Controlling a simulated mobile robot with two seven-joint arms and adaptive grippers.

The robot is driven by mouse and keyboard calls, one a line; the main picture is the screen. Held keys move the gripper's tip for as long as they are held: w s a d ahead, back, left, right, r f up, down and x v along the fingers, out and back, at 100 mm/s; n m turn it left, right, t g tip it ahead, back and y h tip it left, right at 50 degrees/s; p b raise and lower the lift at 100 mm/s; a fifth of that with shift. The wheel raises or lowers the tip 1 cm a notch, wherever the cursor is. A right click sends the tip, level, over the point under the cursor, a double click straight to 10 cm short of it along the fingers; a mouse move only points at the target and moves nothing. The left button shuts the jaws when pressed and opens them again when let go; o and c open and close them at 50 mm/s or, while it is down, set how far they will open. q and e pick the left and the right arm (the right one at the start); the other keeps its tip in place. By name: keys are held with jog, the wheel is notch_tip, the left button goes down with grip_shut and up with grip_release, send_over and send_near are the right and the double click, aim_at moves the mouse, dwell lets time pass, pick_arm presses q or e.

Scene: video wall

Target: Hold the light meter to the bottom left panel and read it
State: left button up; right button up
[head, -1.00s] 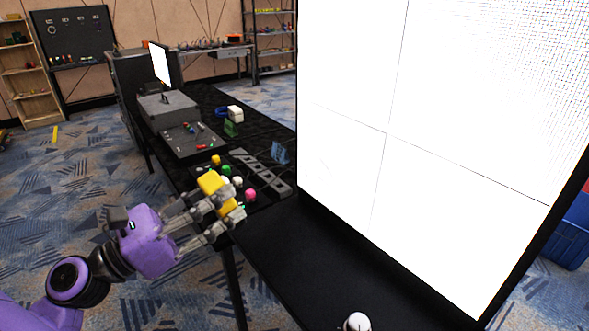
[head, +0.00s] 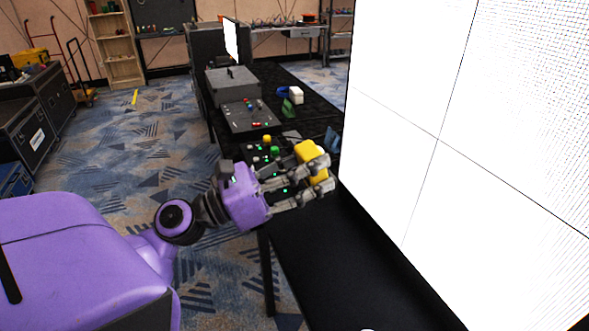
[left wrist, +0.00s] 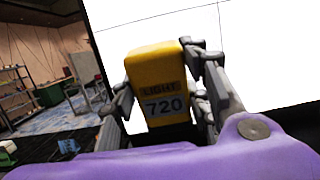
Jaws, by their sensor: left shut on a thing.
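My left gripper (head: 317,172) is shut on the yellow light meter (head: 309,152), over the black table beside the video wall. In the left wrist view the light meter (left wrist: 154,67) sits between the fingers, its face to the camera, with a label "LIGHT" and a display reading 720. The bottom left panel (head: 393,165) is lit white, to the right of the meter in the head view. I cannot tell whether the meter touches it. My right gripper is not in view.
The black table (head: 310,250) runs along the wall's foot. Farther back stand a control box (head: 247,115), a grey case (head: 231,82), a small screen (head: 231,40) and a white block (head: 296,95). Black cases (head: 30,120) stand at the left. The carpet between is clear.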

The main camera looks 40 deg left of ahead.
pick_arm(q)
jog(key=x, duration=0.4)
jog(key=shift+w+f, duration=0.1)
jog(key=shift+f, duration=0.25)
jog(key=shift+w+d, duration=0.55)
jog(key=shift+w, duration=0.25)
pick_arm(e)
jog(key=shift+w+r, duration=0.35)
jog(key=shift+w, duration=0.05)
pick_arm(q)
jog(key=shift+f, duration=0.1)
dwell(0.4)
jog(key=s+a, duration=0.2)
jog(key=s, duration=0.1)
jog(key=s+a, duration=0.2)
jog(key=s, duration=0.2)
jog(key=s+a, duration=0.2)
jog(key=s, duration=0.2)
jog(key=shift+s+a, duration=0.15)
jog(key=shift+a, duration=0.2)
jog(key=shift+s+a, duration=0.2)
jog(key=shift+s, duration=0.2)
